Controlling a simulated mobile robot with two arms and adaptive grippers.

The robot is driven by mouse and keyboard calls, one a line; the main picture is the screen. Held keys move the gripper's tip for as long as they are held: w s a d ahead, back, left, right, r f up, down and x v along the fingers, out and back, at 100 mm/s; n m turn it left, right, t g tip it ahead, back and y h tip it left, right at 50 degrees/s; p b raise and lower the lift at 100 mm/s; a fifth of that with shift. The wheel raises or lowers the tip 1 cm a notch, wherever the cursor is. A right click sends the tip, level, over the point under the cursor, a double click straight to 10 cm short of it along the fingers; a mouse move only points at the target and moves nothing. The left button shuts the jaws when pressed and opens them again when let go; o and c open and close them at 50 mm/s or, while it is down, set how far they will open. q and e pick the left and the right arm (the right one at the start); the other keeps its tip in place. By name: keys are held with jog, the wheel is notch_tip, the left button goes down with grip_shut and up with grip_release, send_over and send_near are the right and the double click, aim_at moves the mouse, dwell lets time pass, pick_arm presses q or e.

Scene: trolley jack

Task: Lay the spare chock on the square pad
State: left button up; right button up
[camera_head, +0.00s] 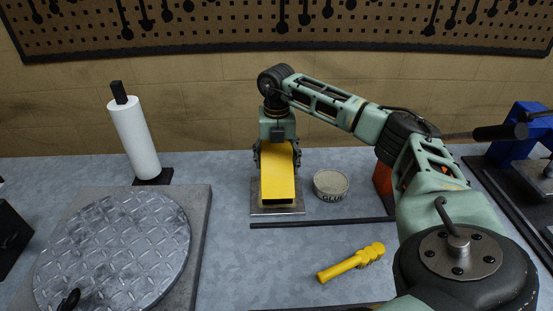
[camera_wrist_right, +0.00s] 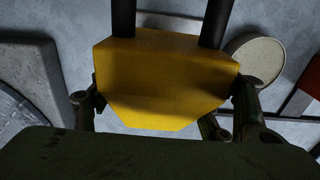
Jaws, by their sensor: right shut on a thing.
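The yellow spare chock (camera_head: 278,181) is a wedge-like block. My right gripper (camera_head: 277,153) is shut on it, with a finger on each side, and holds it over the square pad (camera_head: 264,210). The chock also fills the middle of the right wrist view (camera_wrist_right: 165,80). The pad is a thin grey plate on the bench; its front edge and corners show, and the chock hides its middle. I cannot tell whether the chock touches the pad. My left gripper is not in view.
A round glue tin (camera_head: 331,185) stands close to the pad's right. A dark strip (camera_head: 320,222) lies in front of it, then a yellow tool-like piece (camera_head: 350,262). A round tread plate (camera_head: 115,245) and a paper roll (camera_head: 134,140) are at left.

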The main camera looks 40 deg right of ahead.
aim_at(276, 150)
jog(key=shift+f+b, duration=0.95)
jog(key=shift+f, duration=1.2)
jog(key=shift+f, duration=0.2)
jog(key=o, duration=1.9)
jog(key=shift+c, duration=0.2)
jog(key=shift+o, duration=0.5)
jog(key=shift+f, duration=0.1)
notch_tip(276, 150, up, 12)
jog(key=shift+r, duration=0.1)
